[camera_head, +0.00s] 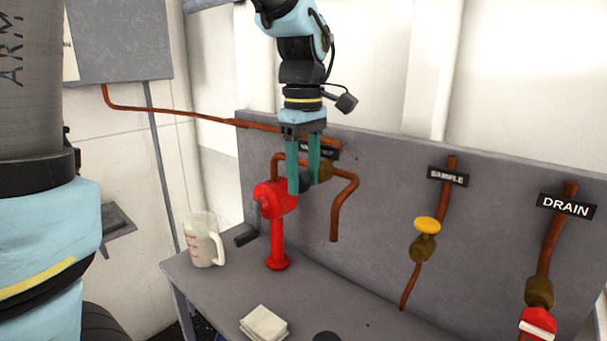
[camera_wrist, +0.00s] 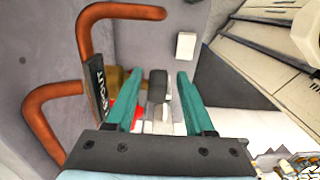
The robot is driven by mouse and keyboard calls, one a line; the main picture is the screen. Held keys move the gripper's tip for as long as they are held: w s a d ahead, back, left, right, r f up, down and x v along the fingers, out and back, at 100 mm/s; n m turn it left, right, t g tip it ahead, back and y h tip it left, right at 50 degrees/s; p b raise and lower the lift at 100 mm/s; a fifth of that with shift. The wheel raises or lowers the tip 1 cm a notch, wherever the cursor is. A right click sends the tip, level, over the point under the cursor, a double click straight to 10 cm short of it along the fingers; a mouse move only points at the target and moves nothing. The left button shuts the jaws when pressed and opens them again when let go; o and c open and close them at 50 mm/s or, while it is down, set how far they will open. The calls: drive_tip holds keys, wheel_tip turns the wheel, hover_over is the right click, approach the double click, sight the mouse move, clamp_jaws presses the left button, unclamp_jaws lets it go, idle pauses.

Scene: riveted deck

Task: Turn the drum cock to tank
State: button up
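A brass valve body (camera_head: 324,170) sits on the copper pipe at the back panel, behind a dark plate (camera_head: 322,150) whose lettering is mostly hidden by my gripper. A dark knob (camera_head: 306,181) sticks out from this valve; it also shows in the wrist view (camera_wrist: 157,86). I take this to be the drum cock, but cannot read its setting. My gripper (camera_head: 303,187) points down with its two teal fingers apart, one on each side of the knob. In the wrist view (camera_wrist: 158,76) gaps show between knob and fingers.
A red hand pump (camera_head: 278,236) stands close left of my gripper. A measuring jug (camera_head: 201,242) and folded cloth (camera_head: 264,323) rest on the bench. To the right are the SAMPLE valve's yellow handle (camera_head: 426,225) and the DRAIN valve's red handle (camera_head: 538,322).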

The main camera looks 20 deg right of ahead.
clamp_jaws()
idle(0.3)
drive_tip(key=shift+s+t+y, duration=0.1)
drive_tip(key=shift+t+y, duration=0.3)
drive_tip(key=shift+t, duration=0.3)
drive_tip(key=shift+o, duration=1)
unclamp_jaws()
wheel_tip(320, 180, up, 11)
drive_tip(key=s+b, duration=0.1)
drive_tip(key=b, duration=0.1)
drive_tip(key=shift+s+d+f, duration=0.15)
drive_tip(key=shift+d+f, duration=0.05)
drive_tip(key=shift+d, duration=0.2)
